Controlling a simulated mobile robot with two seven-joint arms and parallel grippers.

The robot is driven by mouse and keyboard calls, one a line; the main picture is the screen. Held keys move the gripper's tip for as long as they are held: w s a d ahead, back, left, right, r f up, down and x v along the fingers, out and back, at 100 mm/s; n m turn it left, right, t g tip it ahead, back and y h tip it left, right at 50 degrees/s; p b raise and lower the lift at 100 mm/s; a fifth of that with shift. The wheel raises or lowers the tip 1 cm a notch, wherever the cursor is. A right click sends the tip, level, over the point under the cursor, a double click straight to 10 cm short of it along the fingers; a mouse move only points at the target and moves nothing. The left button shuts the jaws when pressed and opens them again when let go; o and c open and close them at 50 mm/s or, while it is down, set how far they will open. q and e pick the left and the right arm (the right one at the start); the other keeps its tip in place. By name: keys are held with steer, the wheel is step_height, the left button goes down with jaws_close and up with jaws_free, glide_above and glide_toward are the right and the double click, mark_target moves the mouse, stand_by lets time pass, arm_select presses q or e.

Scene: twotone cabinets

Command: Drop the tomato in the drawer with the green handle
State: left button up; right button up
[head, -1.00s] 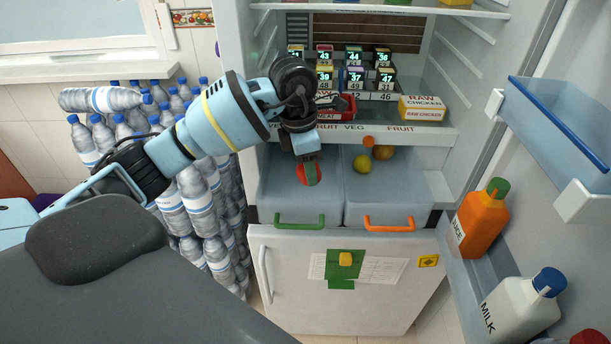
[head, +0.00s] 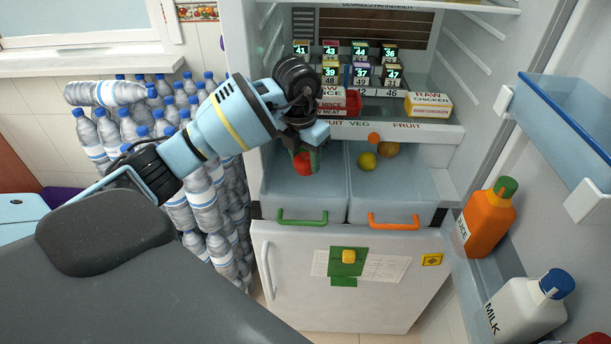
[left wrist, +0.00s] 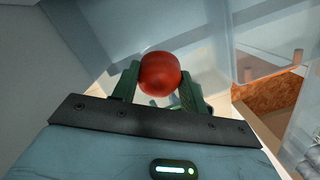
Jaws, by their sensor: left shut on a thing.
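My left gripper (head: 306,158) is shut on a red tomato (head: 304,165), over the left drawer of the fridge. In the left wrist view the tomato (left wrist: 160,74) sits between the green fingertips of the gripper (left wrist: 157,88). The left drawer has a green handle (head: 302,218) and its pale blue tray (head: 300,195) is pulled out with its top uncovered. I cannot tell the tomato's exact height over the drawer floor. My right gripper is not in view.
The drawer beside it has an orange handle (head: 393,222) and holds a yellow fruit (head: 367,161) and other round produce. A shelf with raw chicken (head: 428,104) and several small boxes lies just above. The open fridge door with juice (head: 487,217) and milk (head: 528,305) stands at right.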

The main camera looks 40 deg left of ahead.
mark_target(303, 160)
arm_select(q)
steer(key=shift+f, duration=3.3)
steer(key=shift+f, duration=0.6)
steer(key=o, duration=1)
steer(key=r, duration=0.7)
steer(key=s+r, duration=0.1)
steer(key=r, duration=0.3)
steer(key=shift+s+r, duration=0.1)
steer(key=shift+r, duration=0.25)
steer(key=shift+s+r, duration=0.15)
steer(key=shift+r, duration=0.6)
